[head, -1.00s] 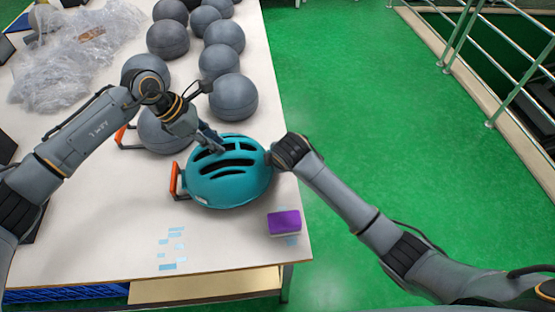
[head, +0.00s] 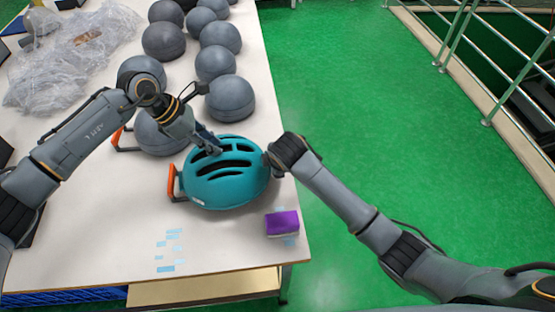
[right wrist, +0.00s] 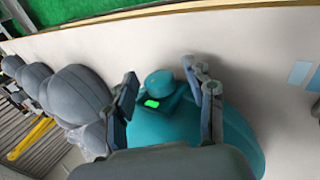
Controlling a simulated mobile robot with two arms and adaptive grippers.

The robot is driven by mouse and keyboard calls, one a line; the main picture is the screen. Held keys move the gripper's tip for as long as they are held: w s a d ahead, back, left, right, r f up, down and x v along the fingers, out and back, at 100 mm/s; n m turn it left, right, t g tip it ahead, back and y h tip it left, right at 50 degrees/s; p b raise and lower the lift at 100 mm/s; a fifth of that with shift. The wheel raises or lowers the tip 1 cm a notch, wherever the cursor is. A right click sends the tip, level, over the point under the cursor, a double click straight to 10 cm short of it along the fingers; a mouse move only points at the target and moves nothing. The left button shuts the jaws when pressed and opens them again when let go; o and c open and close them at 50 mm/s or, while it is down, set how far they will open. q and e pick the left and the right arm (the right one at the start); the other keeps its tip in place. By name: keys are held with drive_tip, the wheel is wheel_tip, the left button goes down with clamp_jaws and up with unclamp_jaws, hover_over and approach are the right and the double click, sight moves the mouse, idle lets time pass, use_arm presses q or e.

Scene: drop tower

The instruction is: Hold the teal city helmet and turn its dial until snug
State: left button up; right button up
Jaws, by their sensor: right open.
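The teal helmet (head: 232,190) sits near the right edge of the white table, its dark vents facing up. My left gripper (head: 213,146) is at the vents on top of the helmet; whether its fingers close on a rib is unclear. My right arm reaches the helmet's right side, where its wrist hides the fingers in the head view. In the right wrist view my right gripper (right wrist: 161,78) is open, with one finger on each side of the teal dial (right wrist: 159,82). A bright green mark (right wrist: 152,103) shows beside the dial on the helmet (right wrist: 238,140).
An orange handle (head: 171,183) sticks out left of the helmet. Several grey balls (head: 215,63) stand behind it, with clear plastic wrap (head: 75,60) at the back left. A purple-topped block (head: 282,223) lies in front near the edge. The table's front (head: 95,235) is mostly clear.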

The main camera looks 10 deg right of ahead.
use_arm(q)
drive_tip(key=shift+s+f, duration=0.2)
drive_tip(key=shift+f, duration=0.2)
use_arm(e)
drive_tip(key=v, duration=1.1)
drive_tip(key=shift+s, duration=0.2)
use_arm(q)
drive_tip(key=shift+r, duration=0.2)
use_arm(e)
drive_tip(key=shift+d+r, duration=0.1)
drive_tip(key=shift+r, duration=0.1)
use_arm(q)
drive_tip(key=shift+w+r+p, duration=0.25)
drive_tip(key=shift+r+p, duration=0.2)
drive_tip(key=shift+r, duration=0.45)
wheel_tip(320, 180, up, 2)
drive_tip(key=shift+r+p, duration=0.2)
drive_tip(key=shift+p, duration=0.2)
drive_tip(key=shift+r, duration=0.95)
use_arm(e)
drive_tip(key=shift+w+r, duration=0.1)
drive_tip(key=shift+r, duration=0.85)
